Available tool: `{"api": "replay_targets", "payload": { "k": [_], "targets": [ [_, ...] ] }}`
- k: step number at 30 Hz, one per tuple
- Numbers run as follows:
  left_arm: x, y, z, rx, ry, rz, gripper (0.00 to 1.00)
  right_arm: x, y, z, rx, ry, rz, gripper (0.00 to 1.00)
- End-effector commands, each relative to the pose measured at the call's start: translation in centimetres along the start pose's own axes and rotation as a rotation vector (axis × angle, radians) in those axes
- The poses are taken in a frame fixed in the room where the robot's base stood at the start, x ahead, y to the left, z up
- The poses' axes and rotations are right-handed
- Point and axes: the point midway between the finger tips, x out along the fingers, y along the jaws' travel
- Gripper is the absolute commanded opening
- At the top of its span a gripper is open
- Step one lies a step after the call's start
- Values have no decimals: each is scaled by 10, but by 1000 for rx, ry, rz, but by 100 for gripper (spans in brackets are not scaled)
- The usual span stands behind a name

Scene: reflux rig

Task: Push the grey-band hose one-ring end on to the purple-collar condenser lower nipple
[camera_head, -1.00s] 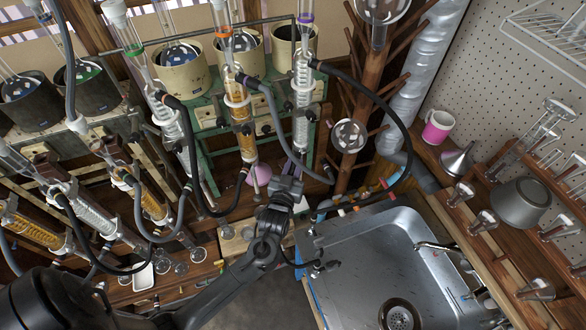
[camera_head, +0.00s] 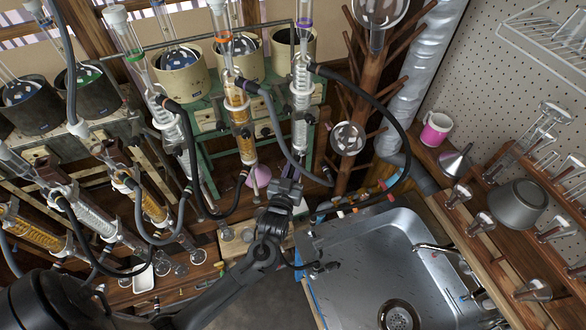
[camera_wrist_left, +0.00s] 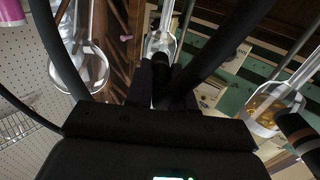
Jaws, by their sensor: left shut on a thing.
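The purple-collar condenser (camera_head: 301,88) hangs upright at the top centre of the head view, with its purple collar (camera_head: 305,22) near the top. A dark grey hose (camera_head: 284,138) runs from the orange-collar condenser down to a black end (camera_head: 328,178) at lower right. My left gripper (camera_head: 289,184) is below the purple-collar condenser. In the left wrist view its fingers (camera_wrist_left: 165,78) are shut on a dark hose (camera_wrist_left: 228,42); glass (camera_wrist_left: 160,42) shows just beyond them. The fingers hide the held end, and its bands and contact with the nipple cannot be made out. My right gripper is not in view.
A black hose (camera_head: 402,118) arches to the right of the purple-collar condenser. A wooden peg rack (camera_head: 352,172) with glassware stands close by. A metal sink (camera_head: 345,262) lies at lower right. The orange-collar condenser (camera_head: 239,105) hangs close on the left.

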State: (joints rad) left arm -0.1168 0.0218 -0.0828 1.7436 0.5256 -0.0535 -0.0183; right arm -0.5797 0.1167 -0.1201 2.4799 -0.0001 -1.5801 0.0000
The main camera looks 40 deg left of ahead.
Motion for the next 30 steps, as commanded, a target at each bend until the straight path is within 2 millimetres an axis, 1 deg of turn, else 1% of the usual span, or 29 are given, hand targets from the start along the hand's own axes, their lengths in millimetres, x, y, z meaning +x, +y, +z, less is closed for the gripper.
{"api": "replay_targets", "payload": {
  "k": [10, 22, 30],
  "targets": [
    [1, 0, 0, 0, 0, 0, 0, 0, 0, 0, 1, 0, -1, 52],
    [14, 0, 0, 0, 1, 0, 0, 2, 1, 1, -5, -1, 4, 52],
    [15, 0, 0, 1, 0, 0, 0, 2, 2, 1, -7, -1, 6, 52]
  ]
}}
